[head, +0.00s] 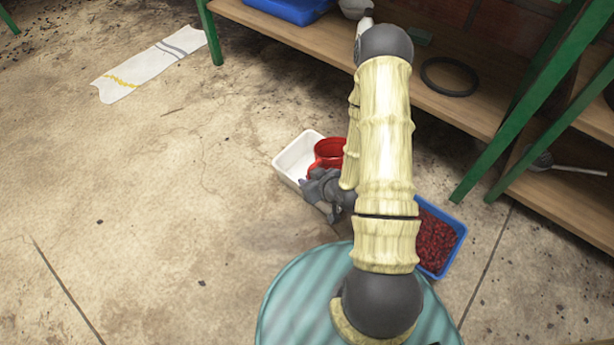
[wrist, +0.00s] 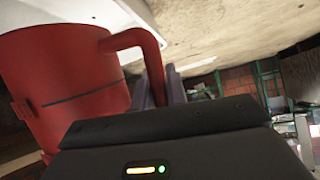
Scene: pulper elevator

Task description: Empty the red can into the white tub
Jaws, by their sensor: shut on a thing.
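The red can (head: 329,152) is at the right side of the white tub (head: 294,158), over or partly inside it; I cannot tell its height. In the wrist view the can (wrist: 65,80) fills the left side, its handle (wrist: 140,42) reaching to my fingers. My gripper (head: 318,186) is shut on the handle, at the tub's near right side. The can's exact tilt and contents are unclear. Part of the tub (wrist: 112,10) shows behind the can in the wrist view. My arm hides the tub's right part in the head view.
A blue tray of red berries (head: 437,240) stands on the floor right of my arm. A wooden shelf with green legs (head: 478,160) runs along the back right, holding a black ring (head: 450,77). A white cloth (head: 150,65) lies at the far left.

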